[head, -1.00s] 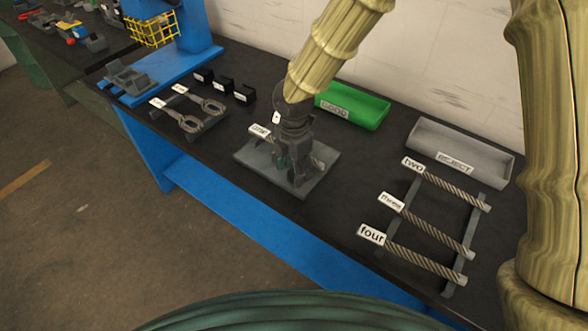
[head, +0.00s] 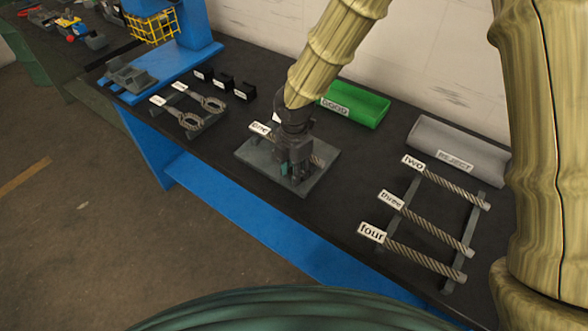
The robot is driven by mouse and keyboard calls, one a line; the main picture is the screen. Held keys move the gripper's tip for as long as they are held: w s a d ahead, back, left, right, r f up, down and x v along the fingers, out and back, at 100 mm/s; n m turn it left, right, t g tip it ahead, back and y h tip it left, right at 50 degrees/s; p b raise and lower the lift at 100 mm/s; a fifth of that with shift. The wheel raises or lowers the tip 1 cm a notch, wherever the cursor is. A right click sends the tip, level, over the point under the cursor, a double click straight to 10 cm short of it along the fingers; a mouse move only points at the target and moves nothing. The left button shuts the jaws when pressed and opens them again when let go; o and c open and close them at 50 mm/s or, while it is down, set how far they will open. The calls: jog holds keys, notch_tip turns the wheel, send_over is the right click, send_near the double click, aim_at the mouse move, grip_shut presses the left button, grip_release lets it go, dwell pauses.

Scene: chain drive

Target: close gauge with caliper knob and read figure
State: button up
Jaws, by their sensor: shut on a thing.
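My gripper (head: 290,172) points down over a grey plate (head: 318,182) in the middle of the bench, and its jaws are shut on a small part, which I take to be the caliper knob. The fingers hide most of that part and of the gauge. A rope piece with the label "one" (head: 262,129) lies across the plate behind the fingers, its right end showing past them. No figure on the gauge can be read from here.
Rope pieces "two" (head: 452,187), "three" (head: 435,225) and "four" (head: 425,259) lie on a rack at right. A green GOOD tray (head: 368,112) and grey REJECT tray (head: 480,162) stand behind. Two ringed tools (head: 192,121) and small black blocks (head: 222,84) are at left.

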jog(key=m, duration=0.4)
jog(key=shift+m+p, duration=0.35)
jog(key=shift+m, duration=1.95)
jog(key=shift+w, duration=0.1)
jog(key=o, duration=1)
jog(key=shift+o, duration=0.2)
